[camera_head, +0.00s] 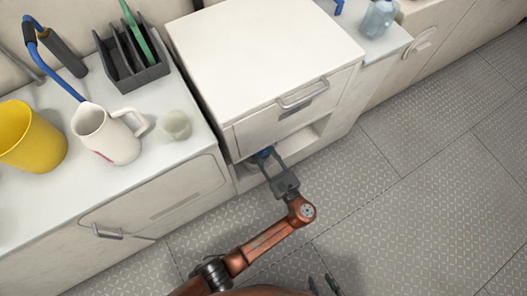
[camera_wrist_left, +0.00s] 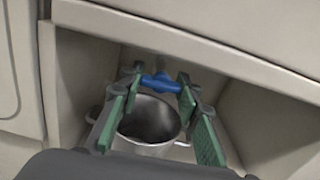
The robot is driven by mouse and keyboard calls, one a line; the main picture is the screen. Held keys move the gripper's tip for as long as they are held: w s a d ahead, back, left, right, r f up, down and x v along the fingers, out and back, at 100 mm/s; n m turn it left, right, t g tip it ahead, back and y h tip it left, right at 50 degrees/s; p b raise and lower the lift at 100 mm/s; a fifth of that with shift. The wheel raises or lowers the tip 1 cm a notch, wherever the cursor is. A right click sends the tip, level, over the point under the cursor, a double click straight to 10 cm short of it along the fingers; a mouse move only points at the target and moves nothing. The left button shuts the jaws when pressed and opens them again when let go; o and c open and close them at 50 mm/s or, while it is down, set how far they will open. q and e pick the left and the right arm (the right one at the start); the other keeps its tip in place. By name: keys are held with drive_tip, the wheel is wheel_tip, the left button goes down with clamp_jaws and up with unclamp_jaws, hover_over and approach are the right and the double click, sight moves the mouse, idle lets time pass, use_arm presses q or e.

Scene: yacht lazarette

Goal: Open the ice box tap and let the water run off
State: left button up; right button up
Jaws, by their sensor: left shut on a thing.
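The white ice box (camera_head: 262,50) stands at the centre of the head view, above an open recess. Its blue tap (camera_head: 265,153) sits low under the front edge. In the left wrist view the blue tap handle (camera_wrist_left: 160,83) lies crosswise between the green pads of my left gripper (camera_wrist_left: 161,76), which is shut on it. A metal pot (camera_wrist_left: 152,120) stands in the recess below the tap, partly behind the fingers; no water is visible in it. My right gripper (camera_head: 322,284) shows only its fingertips at the bottom edge, apart and empty.
The left counter holds a yellow bucket (camera_head: 30,137), a white jug (camera_head: 105,135), a glass (camera_head: 176,125) and a dark rack (camera_head: 133,62). A clear bottle (camera_head: 378,19) stands on the right counter. The grey floor (camera_head: 420,170) is clear.

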use_arm(q)
drive_tip(key=shift+n, duration=0.9)
drive_tip(key=n, duration=0.3)
drive_tip(key=shift+d, duration=0.1)
drive_tip(key=o, duration=1.2)
